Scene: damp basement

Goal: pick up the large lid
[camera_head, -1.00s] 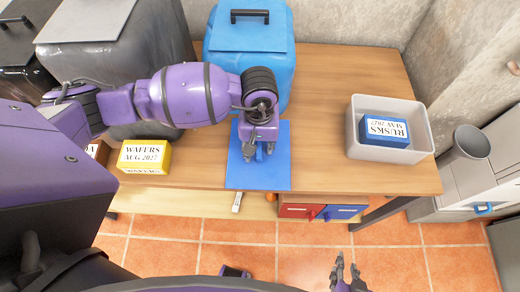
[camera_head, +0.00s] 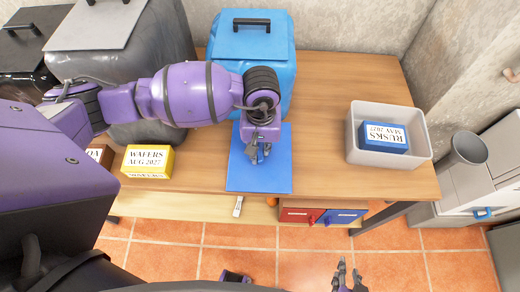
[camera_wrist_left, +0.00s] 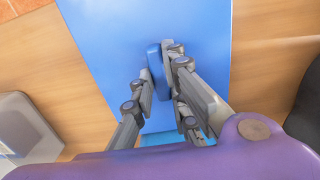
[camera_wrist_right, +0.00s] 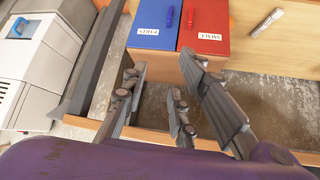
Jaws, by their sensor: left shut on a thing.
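A large flat blue lid (camera_head: 242,178) lies on the wooden table in front of the blue bin. My left gripper (camera_head: 259,155) points down over its middle in the head view. The left wrist view shows the lid (camera_wrist_left: 110,40) with a raised blue handle (camera_wrist_left: 155,72) between my left fingers (camera_wrist_left: 160,80). The left gripper is shut on this handle; the fingers partly hide it. The lid appears flat on the table. My right gripper (camera_head: 345,275) is low in front of the table, its fingers apart and empty in the right wrist view (camera_wrist_right: 155,85).
The blue bin (camera_head: 280,70) stands just behind the lid. A yellow wafers box (camera_head: 147,163) is to the left.

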